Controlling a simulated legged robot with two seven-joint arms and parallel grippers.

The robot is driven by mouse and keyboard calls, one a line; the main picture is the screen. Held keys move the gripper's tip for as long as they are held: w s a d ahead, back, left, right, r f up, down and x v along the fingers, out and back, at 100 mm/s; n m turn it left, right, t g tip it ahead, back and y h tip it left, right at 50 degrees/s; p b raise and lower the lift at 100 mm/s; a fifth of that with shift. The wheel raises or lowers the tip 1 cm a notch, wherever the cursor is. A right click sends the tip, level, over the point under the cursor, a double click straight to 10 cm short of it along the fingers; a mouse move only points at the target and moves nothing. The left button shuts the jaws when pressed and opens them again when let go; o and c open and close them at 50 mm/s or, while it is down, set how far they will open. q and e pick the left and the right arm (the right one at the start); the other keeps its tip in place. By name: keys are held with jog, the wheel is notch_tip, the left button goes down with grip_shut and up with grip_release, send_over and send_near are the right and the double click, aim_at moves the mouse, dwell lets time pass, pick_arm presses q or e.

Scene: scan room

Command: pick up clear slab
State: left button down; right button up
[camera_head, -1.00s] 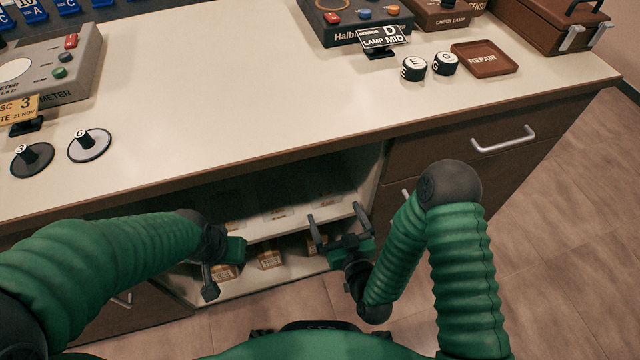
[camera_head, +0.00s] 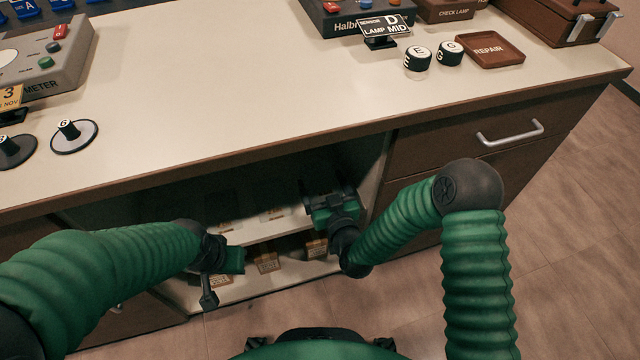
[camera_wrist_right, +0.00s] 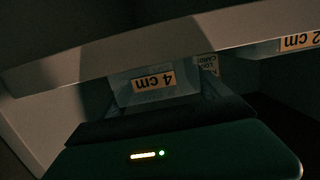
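A pale, see-through slab with an upside-down "4 cm" label (camera_wrist_right: 153,83) shows in the dim right wrist view, just beyond my gripper. My right gripper (camera_head: 328,190) is inside the open cabinet at the right end of the upper shelf (camera_head: 288,226). Its fingers look apart; the wrist view is too dark to show contact with the slab. In the head view the gripper hides whatever stands behind it. Other faint labelled pieces (camera_head: 273,213) stand on that shelf to the left. My left gripper (camera_head: 222,278) is open and empty in front of the cabinet's left part.
Several amber labelled blocks (camera_head: 267,262) stand on the lower shelf. The counter (camera_head: 230,110) overhangs the cabinet, with drawers (camera_head: 480,140) to the right. A "2 cm" label (camera_wrist_right: 301,40) shows at the wrist view's right. A repair tray (camera_head: 490,50) lies on the counter.

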jog(key=c, duration=1.4)
jog(key=shift+c, duration=1.1)
jog(key=shift+r, duration=0.1)
